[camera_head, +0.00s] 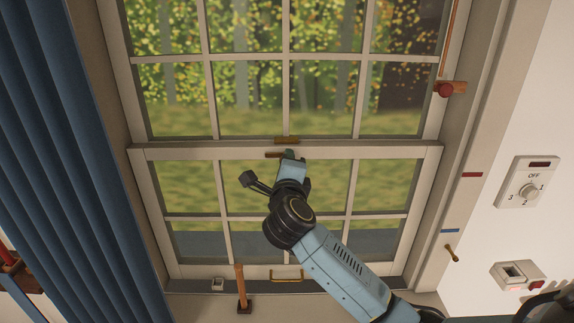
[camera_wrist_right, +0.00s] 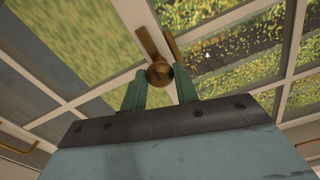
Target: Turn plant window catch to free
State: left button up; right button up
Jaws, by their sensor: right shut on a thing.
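The brass window catch (camera_head: 273,155) sits at the middle of the rail where the upper and lower sashes meet, with a brass plate (camera_head: 287,139) just above it. In the right wrist view the catch (camera_wrist_right: 159,74) shows a round knob and a flat lever beside a second brass strip (camera_wrist_right: 172,45). My right gripper (camera_head: 290,155) reaches up to the rail from below. In the wrist view its two green fingers (camera_wrist_right: 160,84) stand on either side of the knob, shut on it. My arm and hand partly hide the catch in the head view. My left gripper is not in view.
A blue curtain (camera_head: 85,150) hangs at the left. A brass pull (camera_head: 287,275) and an upright wooden handle (camera_head: 240,288) are at the window bottom. A red knob on a wooden bracket (camera_head: 447,89) is on the right frame. A dial (camera_head: 529,191) is on the right wall.

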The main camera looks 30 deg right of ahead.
jog(key=o, duration=1)
jog(key=b+v, duration=0.2)
jog(key=v, duration=1.1)
jog(key=shift+s+a+f, duration=0.1)
jog(key=shift+s+a, duration=0.05)
jog(key=shift+a, duration=0.05)
